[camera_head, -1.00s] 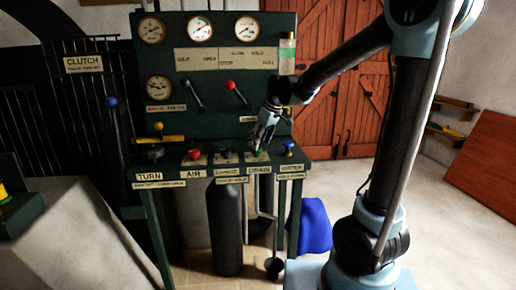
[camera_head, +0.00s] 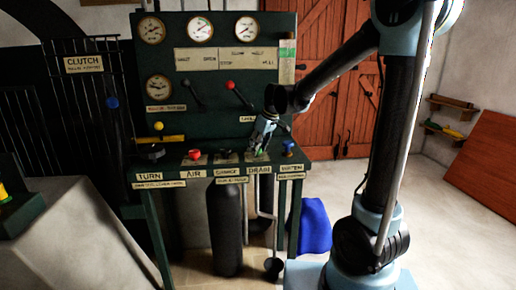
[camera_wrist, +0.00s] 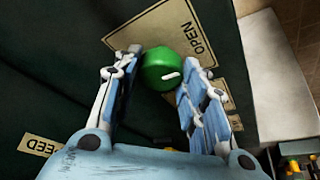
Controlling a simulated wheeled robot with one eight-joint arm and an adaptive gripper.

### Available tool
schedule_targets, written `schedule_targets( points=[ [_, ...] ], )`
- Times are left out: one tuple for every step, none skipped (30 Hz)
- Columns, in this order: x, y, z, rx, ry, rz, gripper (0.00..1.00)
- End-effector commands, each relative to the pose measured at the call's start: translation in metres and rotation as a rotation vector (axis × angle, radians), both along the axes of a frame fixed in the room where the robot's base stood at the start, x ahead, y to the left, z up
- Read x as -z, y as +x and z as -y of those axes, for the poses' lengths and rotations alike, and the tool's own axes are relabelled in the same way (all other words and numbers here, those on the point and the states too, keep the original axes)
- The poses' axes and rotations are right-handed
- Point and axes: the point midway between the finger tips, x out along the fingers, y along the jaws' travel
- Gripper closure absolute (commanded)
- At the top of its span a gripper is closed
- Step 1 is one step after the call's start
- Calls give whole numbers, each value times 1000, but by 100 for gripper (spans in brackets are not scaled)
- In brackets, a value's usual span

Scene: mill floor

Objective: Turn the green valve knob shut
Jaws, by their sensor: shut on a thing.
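The green valve knob (camera_wrist: 163,66) is round, with a short white mark on its face. In the wrist view it sits between the fingertips of my gripper (camera_wrist: 163,60), one finger on each side. A tan plate (camera_wrist: 204,38) under it reads OPEN near the upper right edge; the white mark points roughly right in that view. In the head view my gripper (camera_head: 260,150) reaches down to the bench top above the DRAIN label (camera_head: 259,170) and hides most of the knob. My gripper is shut on the knob.
A red knob (camera_head: 194,154) stands left on the bench (camera_head: 137,172), and a blue knob (camera_head: 289,146) close on the right. A blue cloth-like heap (camera_head: 315,226) lies on the floor. Open floor lies right.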

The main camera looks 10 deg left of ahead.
Motion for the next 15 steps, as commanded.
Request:
schedule_targets(
  points=[
    [0,1,1,2,-1,1,85],
    [0,1,1,4,-1,1,85],
    [0,1,0,6,-1,2,85],
    [0,1,0,11,-1,2,85],
    [0,1,0,15,-1,2,85],
    [0,1,0,24,-1,2,85],
    [0,1,0,32,-1,2,85],
    [0,1,0,42,-1,2,85],
    [0,0,0,59,-1,1,85],
    [0,1,0,72,-1,2,85],
    [0,1,0,89,-2,3,85],
    [0,0,0,113,-2,3,85],
    [0,0,0,132,-1,3,85],
    [0,0,0,152,-1,4,85],
    [0,0,-1,183,-1,3,85]
  ],
)
